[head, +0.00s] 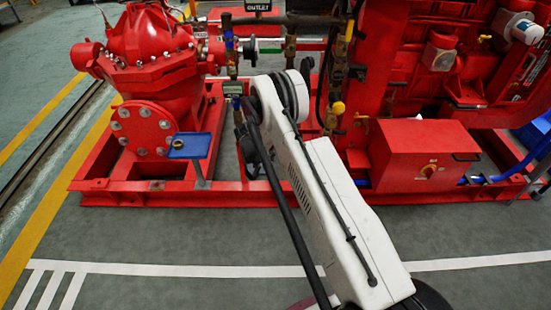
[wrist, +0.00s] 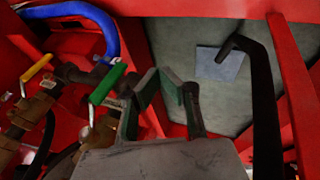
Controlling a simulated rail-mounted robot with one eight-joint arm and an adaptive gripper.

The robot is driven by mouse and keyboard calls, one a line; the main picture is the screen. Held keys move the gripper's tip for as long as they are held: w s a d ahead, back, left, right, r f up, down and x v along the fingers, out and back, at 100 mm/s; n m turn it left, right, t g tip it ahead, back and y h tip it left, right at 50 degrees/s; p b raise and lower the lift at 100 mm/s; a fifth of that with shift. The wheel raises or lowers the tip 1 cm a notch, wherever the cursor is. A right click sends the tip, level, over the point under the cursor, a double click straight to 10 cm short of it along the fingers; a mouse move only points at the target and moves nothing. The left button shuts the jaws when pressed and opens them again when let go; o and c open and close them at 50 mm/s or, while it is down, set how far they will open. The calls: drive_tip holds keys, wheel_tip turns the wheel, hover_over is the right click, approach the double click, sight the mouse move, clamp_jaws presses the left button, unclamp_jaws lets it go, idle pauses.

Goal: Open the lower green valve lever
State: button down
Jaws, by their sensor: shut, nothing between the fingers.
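The green valve lever (wrist: 108,84) shows in the wrist view, left of centre, angled up to the right from a brass valve body (wrist: 98,135). My gripper (wrist: 168,82) is in the middle of the wrist view, just right of the green lever. Its fingers are shut with nothing held. A gap seems to show between the lever and the nearer finger, but I cannot tell the depth. In the head view my white arm reaches toward the pipework, and I cannot make out the gripper or the green lever there.
A yellow lever (wrist: 37,68) on a neighbouring valve is left of the green one. A blue hose (wrist: 103,30) curves above, and a black pipe (wrist: 265,95) stands at right. Red frame rails (head: 130,192) and a red box (head: 425,155) flank my arm. The front floor is clear.

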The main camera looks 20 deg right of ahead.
drive_tip(key=w+a+p, duration=0.1)
drive_tip(key=a+p, duration=0.1)
drive_tip(key=a, duration=0.7)
drive_tip(key=shift+a+r+p, duration=0.25)
drive_tip(key=shift+a+p, duration=0.1)
drive_tip(key=shift+d, duration=0.1)
